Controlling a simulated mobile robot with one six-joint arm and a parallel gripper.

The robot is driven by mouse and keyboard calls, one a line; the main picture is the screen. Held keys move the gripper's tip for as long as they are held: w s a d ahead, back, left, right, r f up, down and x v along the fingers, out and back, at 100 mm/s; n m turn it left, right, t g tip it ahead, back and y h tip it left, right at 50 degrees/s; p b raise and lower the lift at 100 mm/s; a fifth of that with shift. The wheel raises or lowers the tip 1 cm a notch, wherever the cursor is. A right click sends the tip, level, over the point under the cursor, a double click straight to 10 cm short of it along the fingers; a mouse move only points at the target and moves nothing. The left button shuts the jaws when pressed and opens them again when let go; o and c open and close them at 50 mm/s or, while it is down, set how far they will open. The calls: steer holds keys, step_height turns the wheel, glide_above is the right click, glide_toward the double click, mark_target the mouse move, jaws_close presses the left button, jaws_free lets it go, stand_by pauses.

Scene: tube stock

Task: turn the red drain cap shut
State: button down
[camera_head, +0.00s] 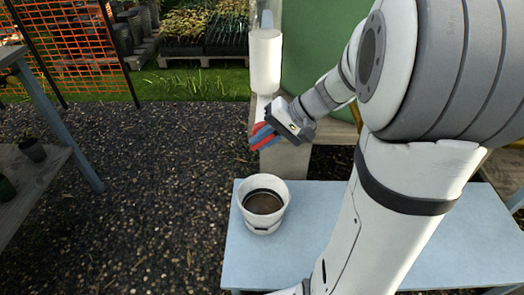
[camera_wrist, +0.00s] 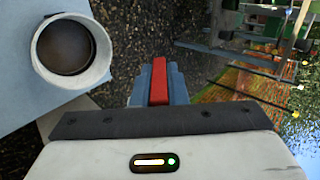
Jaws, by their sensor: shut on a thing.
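My gripper (camera_head: 264,136) is shut on the red drain cap (camera_head: 261,129), which shows as a red piece between the blue-grey fingers. In the wrist view the cap (camera_wrist: 159,82) shows as a narrow red strip between the fingers (camera_wrist: 159,76). The fingers hide much of the cap, and I cannot tell how far it is turned or what it joins. The gripper is in front of the pale post below a white cylinder (camera_head: 265,62), above and behind the white bucket.
The white bucket (camera_head: 247,217), with dark contents, stands on the pale blue table (camera_head: 250,262); it also shows in the wrist view (camera_wrist: 103,57). A bench (camera_head: 30,182) with dark pots is at the left. Gravel lies between. Orange netting and plant trays are behind.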

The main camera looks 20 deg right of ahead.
steer(key=y+b, duration=0.1)
steer(key=t+y+b, duration=0.1)
steer(key=y+b, duration=0.2)
steer(key=shift+f+b, duration=0.3)
steer(key=shift+r+t+y+b, duration=0.2)
steer(key=shift+t+y+b, duration=0.7)
steer(key=shift+y+b, duration=0.85)
steer(key=shift+r+y, duration=0.1)
steer(key=shift+y, duration=0.45)
steer(key=c, duration=1.4)
jaws_free()
steer(key=shift+c, duration=0.2)
